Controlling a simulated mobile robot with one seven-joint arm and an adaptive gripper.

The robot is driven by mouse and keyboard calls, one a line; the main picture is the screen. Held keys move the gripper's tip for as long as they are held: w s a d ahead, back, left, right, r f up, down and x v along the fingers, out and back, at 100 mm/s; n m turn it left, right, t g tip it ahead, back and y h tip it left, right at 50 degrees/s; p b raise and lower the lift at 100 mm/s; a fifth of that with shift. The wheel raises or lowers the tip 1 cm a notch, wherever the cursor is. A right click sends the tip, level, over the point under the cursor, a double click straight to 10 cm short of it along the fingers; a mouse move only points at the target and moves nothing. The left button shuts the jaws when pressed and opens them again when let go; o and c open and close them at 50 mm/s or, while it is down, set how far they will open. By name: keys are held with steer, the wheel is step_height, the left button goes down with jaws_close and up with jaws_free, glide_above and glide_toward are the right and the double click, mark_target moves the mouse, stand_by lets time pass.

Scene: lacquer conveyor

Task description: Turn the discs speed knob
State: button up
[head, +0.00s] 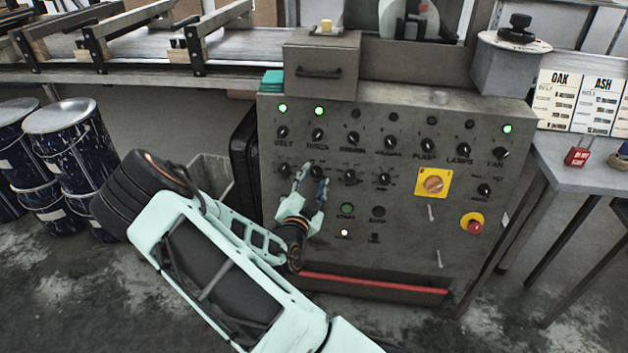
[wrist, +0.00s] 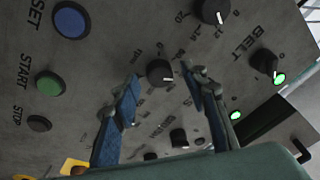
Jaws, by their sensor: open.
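The discs speed knob (wrist: 160,72) is a small black knob with a white pointer and an "rpm" label, on the grey control panel (head: 400,235). In the head view it sits in the lower knob row, largely covered by my fingers. My gripper (head: 312,178) points at the panel there, below the DISCS knob (head: 318,135). In the wrist view my gripper (wrist: 162,78) is open, its blue-padded fingertips on either side of the discs speed knob. I see gaps beside the knob. I cannot tell how far the tips are from the panel face.
Another lower-row knob (wrist: 215,12) and the BELT knob (wrist: 263,62) are close by. A blue RESET button (wrist: 70,20) and green START button (wrist: 49,84) lie to the left in the wrist view. A yellow-plated switch (head: 433,183) and red stop button (head: 474,226) are farther right.

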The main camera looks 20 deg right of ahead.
steer(key=shift+c, duration=0.5)
jaws_close()
steer(key=n, duration=0.5)
steer(key=shift+s+d+t+y+b, duration=0.1)
steer(key=shift+d+t+y+b, duration=0.05)
steer(key=shift+t+y+b, duration=0.25)
steer(key=n, duration=0.3)
steer(key=n+y, duration=0.1)
steer(key=n, duration=0.2)
steer(key=shift+n+t+y, duration=0.3)
steer(key=shift+n, duration=0.1)
steer(key=n+p, duration=0.1)
steer(key=n, duration=0.1)
steer(key=n+y, duration=0.1)
steer(key=n, duration=0.2)
steer(key=shift+d+r+p, duration=0.15)
steer(key=shift+r+p, duration=0.05)
steer(key=shift+p, duration=0.2)
steer(key=n+y+p, duration=0.1)
steer(key=n+p, duration=0.1)
steer(key=n, duration=0.3)
steer(key=shift+n, duration=0.4)
